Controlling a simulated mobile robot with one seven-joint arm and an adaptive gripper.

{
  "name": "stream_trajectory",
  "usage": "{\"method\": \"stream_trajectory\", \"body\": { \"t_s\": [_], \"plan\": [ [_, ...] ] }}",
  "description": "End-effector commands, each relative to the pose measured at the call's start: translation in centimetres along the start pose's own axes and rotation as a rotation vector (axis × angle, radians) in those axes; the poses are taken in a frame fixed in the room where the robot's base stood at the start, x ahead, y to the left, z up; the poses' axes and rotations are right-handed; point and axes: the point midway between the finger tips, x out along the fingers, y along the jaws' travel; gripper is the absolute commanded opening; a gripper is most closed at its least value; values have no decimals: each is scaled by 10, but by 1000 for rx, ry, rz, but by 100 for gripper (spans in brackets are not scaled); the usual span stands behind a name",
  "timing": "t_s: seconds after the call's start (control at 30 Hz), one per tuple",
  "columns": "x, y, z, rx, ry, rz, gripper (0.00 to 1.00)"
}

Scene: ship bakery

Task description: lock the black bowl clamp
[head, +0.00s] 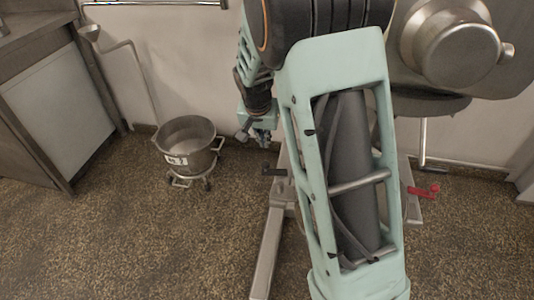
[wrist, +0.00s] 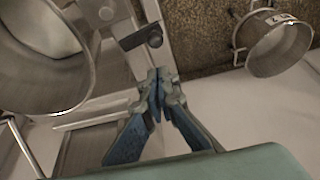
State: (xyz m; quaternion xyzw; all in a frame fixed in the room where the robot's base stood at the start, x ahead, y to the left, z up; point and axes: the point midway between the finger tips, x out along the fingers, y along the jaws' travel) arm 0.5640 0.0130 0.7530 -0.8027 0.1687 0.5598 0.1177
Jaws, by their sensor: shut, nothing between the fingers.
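The black bowl clamp (head: 272,170) shows in the head view as a short dark handle on the steel mixer frame, just left of my arm. In the wrist view its dark knob (wrist: 155,40) lies just beyond my fingertips, with a small gap in the picture. My gripper (head: 262,141) hangs above the clamp in the head view. In the wrist view the fingers of my gripper (wrist: 158,74) are together and empty. The large steel mixer bowl (wrist: 85,75) is at the left of the wrist view. My arm hides most of the mixer in the head view.
A red clamp handle (head: 424,191) sits on the mixer's other side. A steel pot (head: 204,159) on a wheeled stand is on the floor to the left; it also shows in the wrist view (wrist: 282,50). A steel counter (head: 50,110) stands far left. The front-left floor is clear.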

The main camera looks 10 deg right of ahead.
Motion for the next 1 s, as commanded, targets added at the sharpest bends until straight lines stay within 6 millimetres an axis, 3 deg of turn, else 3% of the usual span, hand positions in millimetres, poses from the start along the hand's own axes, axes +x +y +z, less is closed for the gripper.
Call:
{"method": "stream_trajectory", "body": {
  "t_s": [0.23, 0.7, 1.0],
  "plan": [
    [14, 0, 1, 0, -1, 1, 0],
    [91, 0, 0, 1, 0, 0, 0],
    [100, 0, 0, 0, 0, 0, 0]
  ]
}}
